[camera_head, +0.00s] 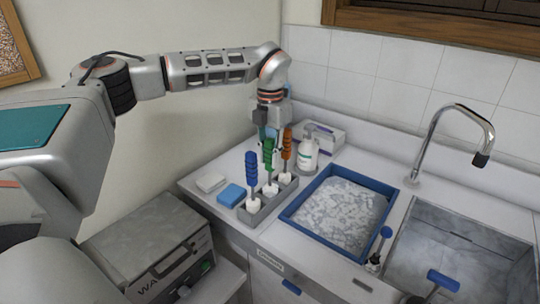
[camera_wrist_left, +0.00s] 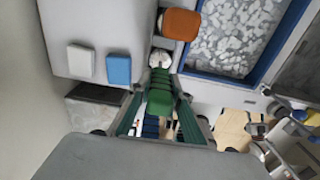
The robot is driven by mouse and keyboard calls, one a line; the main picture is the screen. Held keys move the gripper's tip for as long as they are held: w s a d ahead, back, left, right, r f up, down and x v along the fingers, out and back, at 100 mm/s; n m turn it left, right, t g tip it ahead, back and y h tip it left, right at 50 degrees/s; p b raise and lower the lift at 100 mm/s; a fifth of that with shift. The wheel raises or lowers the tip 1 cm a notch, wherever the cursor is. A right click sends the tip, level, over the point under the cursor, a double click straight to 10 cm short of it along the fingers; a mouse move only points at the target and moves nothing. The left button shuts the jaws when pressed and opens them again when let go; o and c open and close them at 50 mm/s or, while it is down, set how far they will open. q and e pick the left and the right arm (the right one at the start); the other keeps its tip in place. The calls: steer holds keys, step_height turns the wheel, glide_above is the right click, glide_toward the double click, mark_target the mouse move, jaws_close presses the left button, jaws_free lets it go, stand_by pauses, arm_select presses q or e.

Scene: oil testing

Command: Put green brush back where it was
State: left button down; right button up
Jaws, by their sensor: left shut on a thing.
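The green brush (camera_head: 268,152) stands upright between the blue brush (camera_head: 251,170) and the orange brush (camera_head: 287,145). Its lower end is at the middle of the grey rack (camera_head: 262,213); I cannot tell whether it is fully seated. My left gripper (camera_head: 271,134) points down from above and is shut on the green handle. In the left wrist view the green brush (camera_wrist_left: 160,98) lies between the two green-padded fingers (camera_wrist_left: 160,120). The orange brush (camera_wrist_left: 181,24) and part of the blue brush (camera_wrist_left: 150,128) show on either side. My right gripper is not in view.
A white sponge (camera_head: 210,182) and a blue sponge (camera_head: 232,195) lie left of the rack. A white pump bottle (camera_head: 308,154) and a box (camera_head: 324,136) stand behind. The blue-rimmed tray (camera_head: 290,207) and sink (camera_head: 455,250) are to the right.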

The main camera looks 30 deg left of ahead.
arm_select(q)
steer(key=shift+f, duration=0.1)
steer(key=c, duration=1.9)
jaws_free()
steer(key=shift+o, duration=0.3)
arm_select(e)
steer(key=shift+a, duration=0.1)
arm_select(q)
step_height(320, 180, up, 12)
steer(key=shift+r+b, duration=0.1)
steer(key=shift+b, duration=0.25)
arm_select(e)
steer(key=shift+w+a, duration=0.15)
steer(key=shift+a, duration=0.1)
